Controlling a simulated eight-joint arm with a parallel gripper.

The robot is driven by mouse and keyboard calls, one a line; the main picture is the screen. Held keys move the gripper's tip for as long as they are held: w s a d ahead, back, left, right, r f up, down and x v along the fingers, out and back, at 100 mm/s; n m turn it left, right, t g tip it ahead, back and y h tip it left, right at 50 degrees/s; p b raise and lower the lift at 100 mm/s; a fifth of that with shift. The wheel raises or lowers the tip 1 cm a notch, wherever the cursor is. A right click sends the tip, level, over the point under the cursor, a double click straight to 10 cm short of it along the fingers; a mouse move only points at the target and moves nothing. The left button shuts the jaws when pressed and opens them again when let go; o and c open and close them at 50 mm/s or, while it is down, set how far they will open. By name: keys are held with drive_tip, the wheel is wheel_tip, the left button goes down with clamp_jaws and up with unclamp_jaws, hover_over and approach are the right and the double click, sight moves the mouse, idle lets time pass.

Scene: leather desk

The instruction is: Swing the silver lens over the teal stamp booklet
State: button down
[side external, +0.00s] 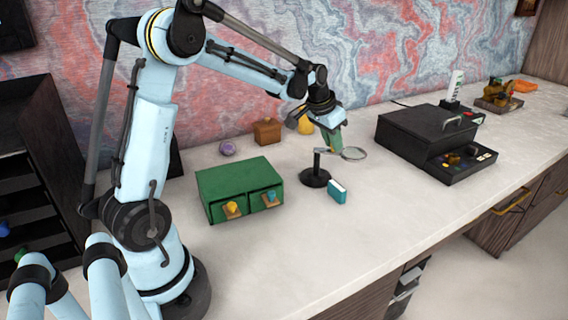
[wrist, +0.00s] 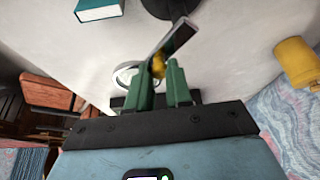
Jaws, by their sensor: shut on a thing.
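The silver lens (side external: 354,153) is a round ring on a horizontal arm, carried by a black stand (side external: 315,178) with a round base. In the wrist view the lens ring (wrist: 125,76) is partly hidden behind a green finger. My gripper (side external: 334,147) is at the lens arm, its green fingers shut on a small yellow knob (wrist: 158,66) there. The teal stamp booklet (side external: 337,192) lies on the desk just right of and in front of the stand base. It also shows at the top left of the wrist view (wrist: 98,10). The lens is beyond the booklet, not above it.
A green drawer box (side external: 240,187) stands left of the stand. A purple round object (side external: 227,149), a brown box (side external: 267,132) and a yellow object (side external: 305,126) are behind. A black case (side external: 425,132) stands to the right. The desk front is clear.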

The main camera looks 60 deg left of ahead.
drive_tip(key=shift+s+d+m+g+h, duration=0.2)
drive_tip(key=shift+s+m+h, duration=0.35)
drive_tip(key=shift+m, duration=1.05)
drive_tip(key=shift+s+d+m+g+h, duration=0.15)
drive_tip(key=shift+s+m+h, duration=0.4)
drive_tip(key=shift+m, duration=1.05)
drive_tip(key=shift+s+d+m+g+h, duration=0.1)
drive_tip(key=shift+s+m+g+h, duration=0.45)
drive_tip(key=shift+m, duration=1.05)
drive_tip(key=shift+w, duration=0.1)
drive_tip(key=c, duration=1)
unclamp_jaws()
drive_tip(key=v, duration=1.2)
drive_tip(key=shift+a+f, duration=0.1)
drive_tip(key=shift+s, duration=0.2)
